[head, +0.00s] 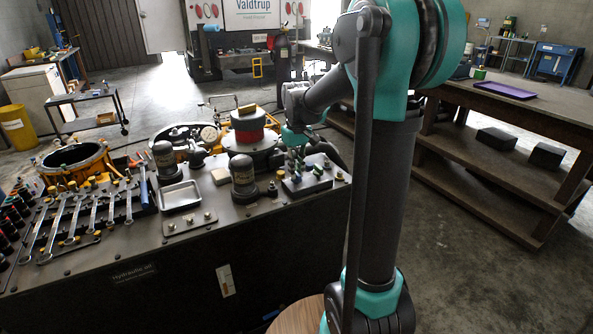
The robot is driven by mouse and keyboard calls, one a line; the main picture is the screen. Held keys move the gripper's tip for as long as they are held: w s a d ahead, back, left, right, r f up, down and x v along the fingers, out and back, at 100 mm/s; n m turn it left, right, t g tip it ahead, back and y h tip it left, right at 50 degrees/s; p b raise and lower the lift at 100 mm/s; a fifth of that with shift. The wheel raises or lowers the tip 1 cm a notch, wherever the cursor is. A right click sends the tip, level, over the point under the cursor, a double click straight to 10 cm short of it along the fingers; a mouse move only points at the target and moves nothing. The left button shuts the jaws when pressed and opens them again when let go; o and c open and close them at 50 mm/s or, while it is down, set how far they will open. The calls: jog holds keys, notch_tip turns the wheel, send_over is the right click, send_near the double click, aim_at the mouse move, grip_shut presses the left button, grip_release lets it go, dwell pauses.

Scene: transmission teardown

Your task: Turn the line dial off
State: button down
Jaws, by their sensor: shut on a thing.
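My gripper (297,147) is small in the head view, below my teal wrist, over the right end of the dark bench (155,262). It is close above a plate with several small coloured knobs and fittings (305,183). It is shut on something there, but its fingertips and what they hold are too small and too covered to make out. I cannot tell which of these fittings is the line dial, or its setting. A round white gauge (209,133) shows further back on the left.
Several wrenches (94,211), a metal tray (180,196), two grey cylindrical units (243,177) and a red-banded round housing (248,125) crowd the bench. A wooden table (515,98) with a purple tray (505,90) stands right. Floor between is open.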

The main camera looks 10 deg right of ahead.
jog(key=c, duration=1.6)
grip_release()
notch_tip(320, 180, up, 12)
jog(key=shift+r, duration=0.1)
jog(key=s+d+f+m+t, duration=0.1)
jog(key=s+f, duration=0.6)
jog(key=f, duration=0.1)
jog(key=s+d+f+m+t, duration=0.1)
jog(key=s+f, duration=0.6)
jog(key=s+d+f+m+t, duration=0.1)
jog(key=s+d+f+t, duration=0.1)
jog(key=s+f, duration=0.6)
jog(key=shift+f+m, duration=0.3)
